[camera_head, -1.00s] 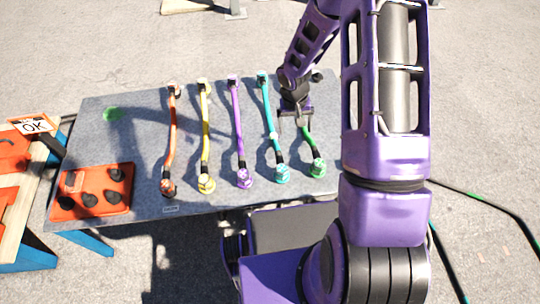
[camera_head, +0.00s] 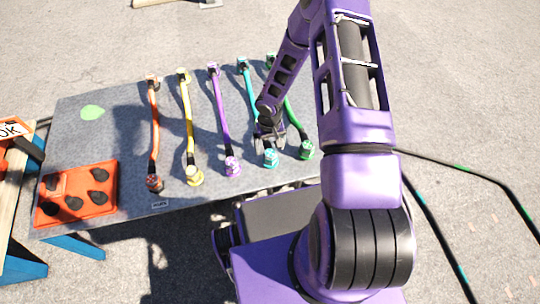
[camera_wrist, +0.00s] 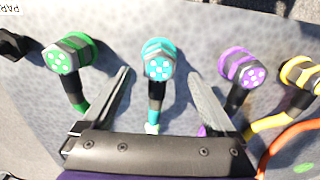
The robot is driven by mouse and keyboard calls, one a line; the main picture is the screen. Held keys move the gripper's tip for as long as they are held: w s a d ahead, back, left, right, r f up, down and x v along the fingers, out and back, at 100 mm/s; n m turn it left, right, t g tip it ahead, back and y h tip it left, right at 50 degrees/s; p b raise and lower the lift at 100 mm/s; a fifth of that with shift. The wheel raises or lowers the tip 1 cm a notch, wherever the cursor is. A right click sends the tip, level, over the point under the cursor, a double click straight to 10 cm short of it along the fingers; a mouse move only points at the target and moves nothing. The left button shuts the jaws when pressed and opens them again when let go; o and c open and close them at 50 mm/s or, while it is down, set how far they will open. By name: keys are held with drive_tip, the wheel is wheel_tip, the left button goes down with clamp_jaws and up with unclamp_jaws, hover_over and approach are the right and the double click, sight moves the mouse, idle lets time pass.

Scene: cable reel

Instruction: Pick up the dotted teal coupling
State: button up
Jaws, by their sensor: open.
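The dotted teal coupling (camera_head: 271,158) is at the near end of the teal cable (camera_head: 251,90) on the grey table. In the wrist view the coupling (camera_wrist: 158,62) shows its teal face with pale dots and a dark collar, just beyond and between my fingertips. My gripper (camera_wrist: 162,85) is open, with one finger on either side of the teal cable's near end. It touches nothing that I can make out. In the head view my gripper (camera_head: 270,132) is over the near part of the teal cable, partly hiding it.
The green coupling (camera_wrist: 68,58) lies left of my fingers in the wrist view, the purple coupling (camera_wrist: 242,70) right. Yellow (camera_head: 194,175) and orange (camera_head: 154,183) couplings lie farther left in the head view. An orange tray (camera_head: 110,167) with dark pieces is at the table's left.

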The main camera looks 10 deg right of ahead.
sight(270, 152)
wheel_tip(270, 152, down, 5)
drive_tip(key=shift+w+f+b, duration=0.1)
drive_tip(key=shift+b, duration=0.3)
clamp_jaws()
idle(0.4)
